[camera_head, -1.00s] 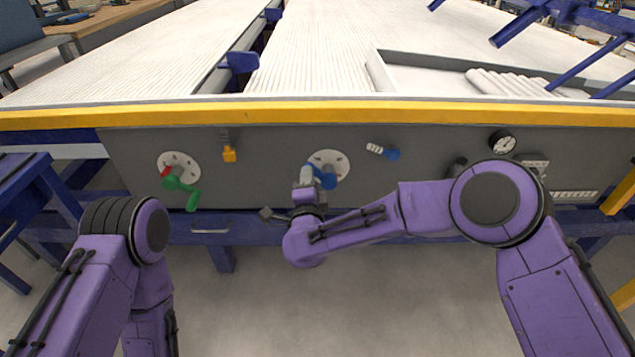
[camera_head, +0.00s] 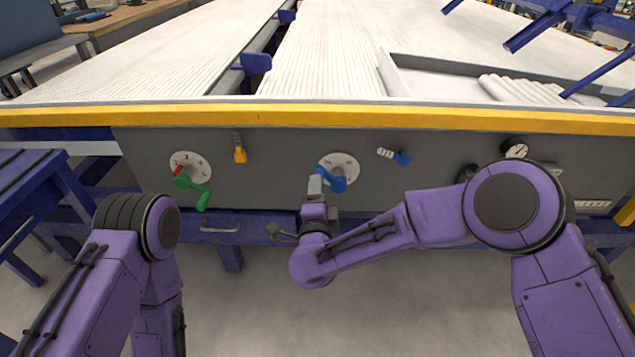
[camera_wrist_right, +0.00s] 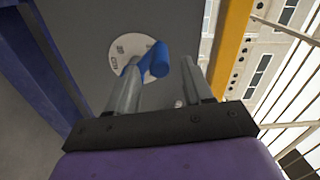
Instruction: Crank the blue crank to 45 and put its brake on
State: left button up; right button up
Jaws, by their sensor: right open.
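The blue crank (camera_head: 339,183) sits on a round white dial (camera_head: 347,163) on the grey panel, its handle partly hidden by my gripper. My right gripper (camera_head: 316,184) is open at the crank's left. In the right wrist view the blue crank (camera_wrist_right: 158,60) shows beyond and between the fingertips of the open gripper (camera_wrist_right: 160,68); I cannot tell whether they touch. The dial's numbers are too small to read surely. A blue lever with a pale striped label (camera_head: 401,157), likely the brake, is right of the dial. My left gripper is out of view.
A green crank (camera_head: 195,188) on its own dial and a yellow lever (camera_head: 240,154) are further left on the panel. A round gauge (camera_head: 515,149) is at the right. A yellow rail (camera_head: 300,114) runs above the panel.

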jog(key=s, duration=0.7)
jog(key=shift+p, duration=0.3)
